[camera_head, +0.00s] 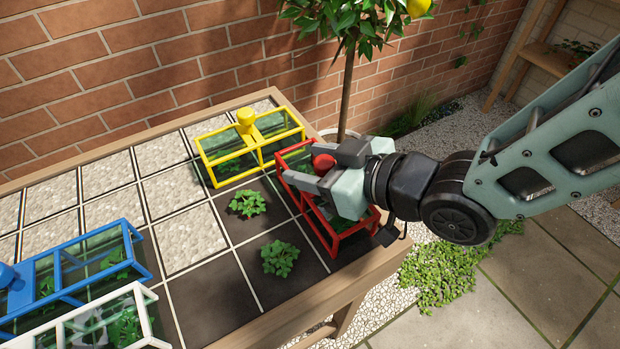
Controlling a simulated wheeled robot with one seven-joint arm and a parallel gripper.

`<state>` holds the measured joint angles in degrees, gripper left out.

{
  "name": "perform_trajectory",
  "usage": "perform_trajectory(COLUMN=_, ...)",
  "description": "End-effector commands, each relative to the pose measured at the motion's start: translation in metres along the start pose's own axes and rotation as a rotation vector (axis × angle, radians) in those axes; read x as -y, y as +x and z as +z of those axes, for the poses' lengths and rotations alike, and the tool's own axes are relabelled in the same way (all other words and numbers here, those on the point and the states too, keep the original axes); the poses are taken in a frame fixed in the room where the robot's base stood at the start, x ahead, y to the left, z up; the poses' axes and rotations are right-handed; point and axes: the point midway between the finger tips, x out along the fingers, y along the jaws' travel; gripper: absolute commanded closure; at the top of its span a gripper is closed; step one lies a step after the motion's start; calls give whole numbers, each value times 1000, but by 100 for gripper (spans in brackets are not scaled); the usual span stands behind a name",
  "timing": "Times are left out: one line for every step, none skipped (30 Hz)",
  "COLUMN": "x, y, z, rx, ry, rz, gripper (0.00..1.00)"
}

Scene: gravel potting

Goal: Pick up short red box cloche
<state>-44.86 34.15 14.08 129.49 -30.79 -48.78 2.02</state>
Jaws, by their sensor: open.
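The red box cloche (327,243) stands at the right end of the potting table, a red frame with clear panes. Its red knob (323,162) shows on top. My gripper (312,168) is open, with its fingers around or right beside the knob; I cannot tell whether they touch it. My gripper and wrist hide the middle and right part of the cloche.
A yellow cloche (245,152) stands close behind and left. A blue cloche (75,275) and a white cloche (90,325) are at the front left. Two bare plants (247,203) sit left of the red cloche. A lemon tree (348,85) rises behind.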

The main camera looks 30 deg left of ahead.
Motion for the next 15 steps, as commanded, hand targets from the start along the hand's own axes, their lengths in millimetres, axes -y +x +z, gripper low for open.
perform_trajectory(x=0, y=0, z=0, rx=0, ry=0, rz=0, gripper=48)
perform_trajectory(x=0, y=0, z=0, rx=0, ry=0, rz=0, gripper=48)
perform_trajectory(x=0, y=0, z=0, rx=0, ry=0, rz=0, gripper=48)
perform_trajectory(x=0, y=0, z=0, rx=0, ry=0, rz=0, gripper=48)
perform_trajectory(x=0, y=0, z=0, rx=0, ry=0, rz=0, gripper=56)
perform_trajectory(x=0, y=0, z=-1, rx=0, ry=0, rz=0, gripper=67)
perform_trajectory(x=0, y=0, z=-1, rx=0, ry=0, rz=0, gripper=76)
perform_trajectory(x=0, y=0, z=0, rx=0, ry=0, rz=0, gripper=84)
perform_trajectory(x=0, y=0, z=0, rx=0, ry=0, rz=0, gripper=95)
perform_trajectory(x=0, y=0, z=-1, rx=0, ry=0, rz=0, gripper=100)
perform_trajectory(x=0, y=0, z=-1, rx=0, ry=0, rz=0, gripper=100)
perform_trajectory(x=0, y=0, z=-1, rx=-1, ry=0, rz=0, gripper=100)
perform_trajectory(x=0, y=0, z=-1, rx=-1, ry=0, rz=0, gripper=100)
perform_trajectory(x=0, y=0, z=-1, rx=-1, ry=0, rz=0, gripper=100)
perform_trajectory(x=0, y=0, z=-1, rx=-1, ry=0, rz=0, gripper=100)
